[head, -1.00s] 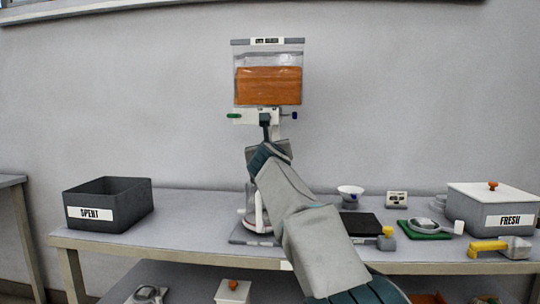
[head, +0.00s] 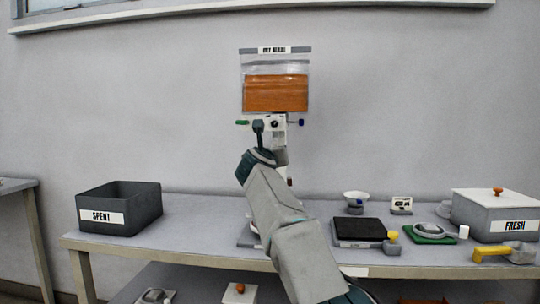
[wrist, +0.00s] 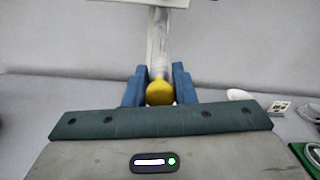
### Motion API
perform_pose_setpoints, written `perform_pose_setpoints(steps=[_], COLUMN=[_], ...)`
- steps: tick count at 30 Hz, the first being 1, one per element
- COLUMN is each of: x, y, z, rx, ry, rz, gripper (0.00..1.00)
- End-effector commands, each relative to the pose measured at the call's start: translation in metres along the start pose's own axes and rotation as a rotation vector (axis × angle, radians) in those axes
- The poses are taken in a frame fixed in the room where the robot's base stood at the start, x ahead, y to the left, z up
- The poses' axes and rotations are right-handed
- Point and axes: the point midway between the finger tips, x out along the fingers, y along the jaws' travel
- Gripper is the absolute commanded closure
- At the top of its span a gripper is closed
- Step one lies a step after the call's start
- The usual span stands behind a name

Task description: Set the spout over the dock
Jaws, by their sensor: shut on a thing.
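My gripper (wrist: 159,76) is shut on a yellow-ended part (wrist: 159,92) with a pale tube (wrist: 160,55) rising beyond it in the wrist view; I take it for the spout. In the head view my gripper (head: 258,127) is raised in front of the dispenser, at the left of its white block (head: 276,124), which shows a dark round mark. Above is a clear hopper (head: 276,66) with orange-brown contents. A green handle (head: 242,123) and a blue knob (head: 300,122) flank the block. I cannot make out which part is the dock; my arm hides much of the stand below.
A dark bin marked SPENT (head: 150,205) stands at left, a lidded box marked FRESH (head: 480,216) at right.

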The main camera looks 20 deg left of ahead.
Motion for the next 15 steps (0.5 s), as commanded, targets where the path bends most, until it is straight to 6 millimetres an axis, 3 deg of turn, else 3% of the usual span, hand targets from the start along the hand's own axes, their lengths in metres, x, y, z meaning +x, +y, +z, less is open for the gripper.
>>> perform_pose_setpoints(steps=[1,2,3,4,15], x=[-0.0005,-0.0005,-0.0006,-0.0006,-0.0039], y=[0.0018,0.002,0.0021,0.0021,0.002], z=[0.001,0.001,0.001,0.001,-0.0001], rx=[-0.002,-0.002,-0.002,-0.002,0.0], ry=[-0.003,-0.003,-0.003,-0.003,-0.001], rz=[0.004,0.004,0.004,0.004,0.004], gripper=[1.0,0.71,0.6,0.55,0.55])
